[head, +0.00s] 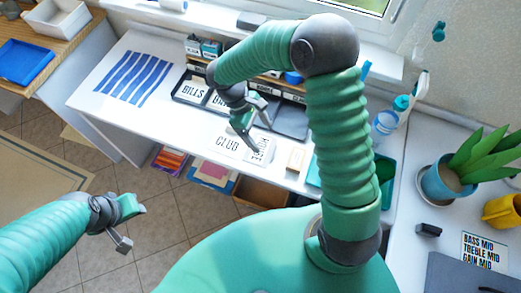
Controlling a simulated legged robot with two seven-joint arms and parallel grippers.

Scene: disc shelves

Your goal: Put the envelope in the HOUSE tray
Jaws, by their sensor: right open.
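My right gripper (258,133) hangs over the white desk, open, with its fingers apart and nothing seen between them. Just below it lie white cards or envelopes: one reads CLUB (228,142), and beside it is one with sideways lettering (261,152) that I cannot read surely. I cannot tell which one is the envelope. A black tray (177,97) behind the gripper holds a card reading BILLS (193,90) and another partly hidden one. A dark tray (291,122) stands to its right. No HOUSE label is readable. My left gripper (133,228) is open and empty above the floor.
A blue striped sheet (135,77) lies on the desk's left. Several folders (170,162) stand below the front edge. A potted plant (445,182), blue bottle (384,122) and yellow pot (505,211) are at right. My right arm hides part of the desk.

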